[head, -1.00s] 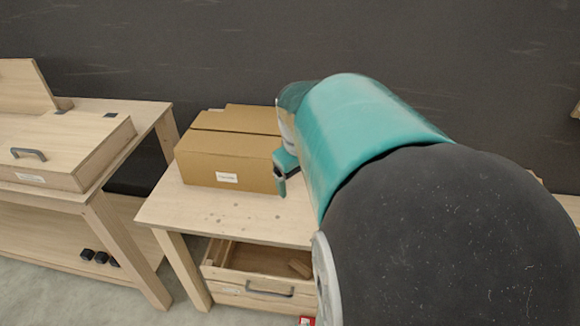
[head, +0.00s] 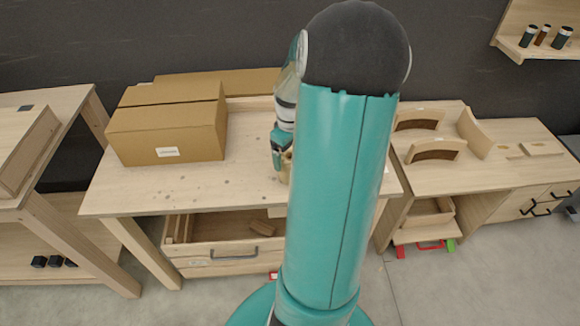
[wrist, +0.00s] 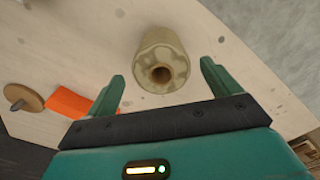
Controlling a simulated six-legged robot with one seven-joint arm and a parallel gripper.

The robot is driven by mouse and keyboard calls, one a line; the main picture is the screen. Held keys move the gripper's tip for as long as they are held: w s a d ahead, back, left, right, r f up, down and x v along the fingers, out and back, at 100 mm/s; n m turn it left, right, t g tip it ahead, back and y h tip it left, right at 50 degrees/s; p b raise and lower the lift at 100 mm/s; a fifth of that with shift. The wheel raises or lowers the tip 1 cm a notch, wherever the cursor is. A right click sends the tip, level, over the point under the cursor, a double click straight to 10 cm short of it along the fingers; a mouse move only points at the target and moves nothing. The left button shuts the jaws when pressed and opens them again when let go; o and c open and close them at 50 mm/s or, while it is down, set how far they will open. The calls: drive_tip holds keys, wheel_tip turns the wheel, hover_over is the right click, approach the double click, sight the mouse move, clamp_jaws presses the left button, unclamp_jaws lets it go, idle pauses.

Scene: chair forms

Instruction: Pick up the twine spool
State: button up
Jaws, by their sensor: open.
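The twine spool (wrist: 160,62) is a beige roll with a dark hole in its end, lying in the wrist view just ahead of my gripper (wrist: 162,72). My gripper is open, with one green finger on each side of the spool's near end. Whether the fingers touch it I cannot tell. In the head view my gripper (head: 279,152) is over the middle workbench (head: 225,185), and a tan bit of the spool (head: 286,166) shows beside it. My arm hides most of the spool there.
A cardboard box (head: 168,128) stands left on the bench. An open drawer (head: 225,250) juts out below. In the wrist view an orange block (wrist: 68,101) and a wooden disc with a peg (wrist: 24,97) lie left of the gripper. Another bench (head: 480,170) stands right.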

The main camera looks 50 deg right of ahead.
drive_tip(key=shift+s+a+f, duration=0.1)
drive_tip(key=shift+f, duration=2.7)
drive_tip(key=c, duration=1.1)
drive_tip(key=shift+r, duration=0.1)
drive_tip(key=shift+c, duration=0.2)
